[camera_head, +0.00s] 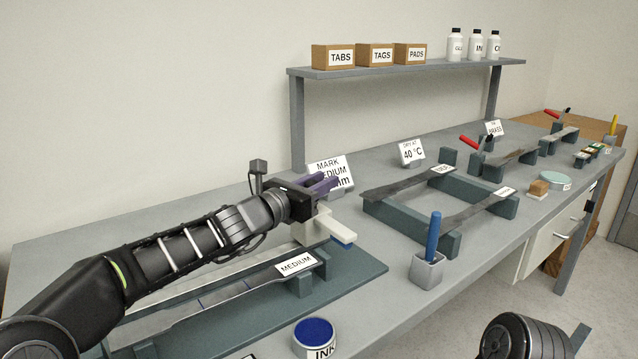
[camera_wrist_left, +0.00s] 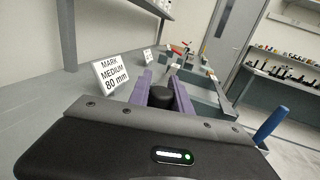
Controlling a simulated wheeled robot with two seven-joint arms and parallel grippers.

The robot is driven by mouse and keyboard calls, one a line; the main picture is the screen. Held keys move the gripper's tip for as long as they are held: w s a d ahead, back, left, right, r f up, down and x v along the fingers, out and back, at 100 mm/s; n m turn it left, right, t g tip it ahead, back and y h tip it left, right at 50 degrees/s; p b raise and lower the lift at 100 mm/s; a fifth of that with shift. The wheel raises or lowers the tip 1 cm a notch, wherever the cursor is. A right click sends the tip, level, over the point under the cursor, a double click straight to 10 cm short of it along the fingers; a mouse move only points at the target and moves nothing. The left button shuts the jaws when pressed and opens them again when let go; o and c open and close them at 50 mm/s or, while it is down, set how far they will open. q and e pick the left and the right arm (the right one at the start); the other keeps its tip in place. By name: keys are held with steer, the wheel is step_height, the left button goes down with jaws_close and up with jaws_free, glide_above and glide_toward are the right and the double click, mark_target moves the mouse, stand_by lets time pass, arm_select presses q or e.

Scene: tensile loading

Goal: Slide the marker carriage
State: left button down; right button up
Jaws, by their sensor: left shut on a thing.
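The marker carriage (camera_head: 318,227) is a cream block with an arm reaching out to the right and a blue pad (camera_head: 341,241) under its end. It stands at the far right end of the marking jig (camera_head: 355,270), beside the strip labelled MEDIUM (camera_head: 295,264). My left gripper (camera_head: 324,183) is above the carriage, its purple fingers shut. In the left wrist view a black knob (camera_wrist_left: 179,98) sits between the fingers (camera_wrist_left: 164,92). The fingers and wrist hide the top of the carriage in the head view. My right gripper is out of view.
A sign (camera_head: 330,172) reading MARK MEDIUM, 80 mm in the wrist view (camera_wrist_left: 113,76), stands behind the carriage. A blue ink tin (camera_head: 314,335) is at the front. A blue pen stands in a grey holder (camera_head: 427,270). A drying rack (camera_head: 448,243) with dark strips lies to the right.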

arm_select(q)
steer(key=c, duration=1.2)
jaws_free()
steer(key=shift+s+a, duration=0.1)
steer(key=shift+a, duration=0.05)
steer(key=b+v, duration=0.1)
steer(key=v, duration=0.6)
steer(key=shift+s+a, duration=0.15)
steer(key=shift+s, duration=0.1)
